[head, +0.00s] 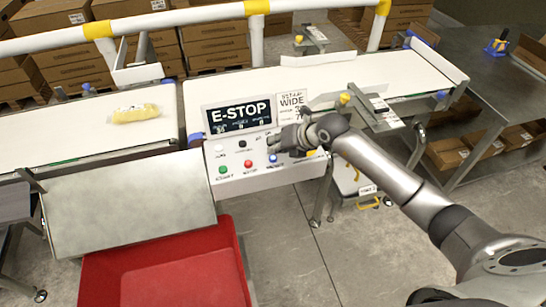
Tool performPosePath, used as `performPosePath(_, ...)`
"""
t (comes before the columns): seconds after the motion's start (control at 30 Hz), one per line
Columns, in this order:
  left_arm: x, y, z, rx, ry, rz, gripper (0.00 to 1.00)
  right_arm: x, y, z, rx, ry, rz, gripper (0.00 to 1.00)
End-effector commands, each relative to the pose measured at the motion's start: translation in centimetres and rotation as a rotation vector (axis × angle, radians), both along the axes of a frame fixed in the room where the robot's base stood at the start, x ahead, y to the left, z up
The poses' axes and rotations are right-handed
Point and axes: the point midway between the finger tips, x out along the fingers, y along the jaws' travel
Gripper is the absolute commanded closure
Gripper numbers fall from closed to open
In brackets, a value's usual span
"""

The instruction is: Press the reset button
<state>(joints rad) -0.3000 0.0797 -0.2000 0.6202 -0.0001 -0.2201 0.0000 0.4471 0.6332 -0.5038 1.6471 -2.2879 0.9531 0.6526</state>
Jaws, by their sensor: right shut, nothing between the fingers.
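The control panel (232,182) is a white box on the front of the belt. It carries a green button (222,170), a red button (248,165) and a blue button (273,158) in its lower row, with small labels too blurred to read surely. A black knob (242,143) is above. The display (238,115) over the panel reads "E-STOP". My right gripper (272,146) is shut and empty, its fingertips just above the blue button in the picture. I cannot tell whether they touch the panel. It hides the panel's upper right part. My left gripper is not in view.
A yellow pack (136,113) lies on the left belt (90,125). A red bin (165,270) stands below a sloped metal plate (130,220). A card reading "WIDE" (292,103) stands beside the display. A white and yellow rail (200,16) runs behind the belt.

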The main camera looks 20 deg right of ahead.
Motion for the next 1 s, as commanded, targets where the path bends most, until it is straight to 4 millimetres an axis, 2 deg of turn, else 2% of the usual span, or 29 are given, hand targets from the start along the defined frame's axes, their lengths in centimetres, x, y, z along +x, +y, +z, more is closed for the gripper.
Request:
performPosePath(0.33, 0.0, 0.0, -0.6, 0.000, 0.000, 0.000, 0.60, 0.0, 0.0, -0.9, 0.000, 0.000, 0.000, 1.00)
performPosePath(1.0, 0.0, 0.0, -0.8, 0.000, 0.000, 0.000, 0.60, 0.0, 0.0, -1.2, 0.000, 0.000, 0.000, 1.00)
